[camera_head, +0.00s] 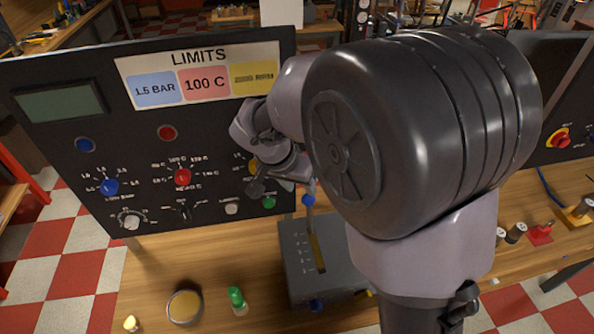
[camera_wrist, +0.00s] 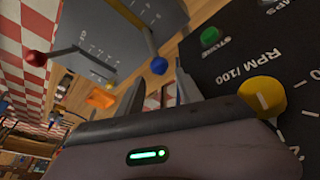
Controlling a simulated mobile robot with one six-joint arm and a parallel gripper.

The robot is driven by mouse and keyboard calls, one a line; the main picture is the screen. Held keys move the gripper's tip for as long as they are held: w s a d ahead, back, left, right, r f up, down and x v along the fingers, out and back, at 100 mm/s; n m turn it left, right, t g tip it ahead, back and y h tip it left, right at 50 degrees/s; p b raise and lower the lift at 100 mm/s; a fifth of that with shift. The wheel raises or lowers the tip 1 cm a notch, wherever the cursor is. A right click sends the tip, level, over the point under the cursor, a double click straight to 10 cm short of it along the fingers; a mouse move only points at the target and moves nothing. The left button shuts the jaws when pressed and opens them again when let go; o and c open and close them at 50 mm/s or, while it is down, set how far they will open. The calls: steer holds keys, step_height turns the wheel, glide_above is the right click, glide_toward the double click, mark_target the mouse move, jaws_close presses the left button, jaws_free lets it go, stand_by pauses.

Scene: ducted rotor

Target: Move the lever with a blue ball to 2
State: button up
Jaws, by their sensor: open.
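The lever with a blue ball (camera_head: 308,200) stands up from a grey lever box (camera_head: 295,262) on the bench, beside a slot with a printed scale. The scale digits are too small to read. In the wrist view the blue ball (camera_wrist: 159,66) is just beyond my fingertips, and its lever runs up to the slotted face. My gripper (camera_head: 275,183) is open and empty, above and left of the ball in the head view. In the wrist view my gripper (camera_wrist: 160,88) shows two spread fingers, apart from the ball. My arm hides part of the box.
A control panel (camera_head: 130,160) with knobs stands close to my gripper; its yellow knob (camera_wrist: 262,97) is close on the right in the wrist view. A red ball lever (camera_wrist: 38,57) is on the left there. A green-topped object (camera_head: 236,300) stands left of the box.

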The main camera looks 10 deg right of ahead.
mark_target(307, 196)
steer(key=b+x, duration=0.1)
steer(key=x, duration=0.6)
steer(key=shift+f, duration=0.15)
steer(key=shift+c, duration=0.4)
jaws_close()
stand_by(0.6)
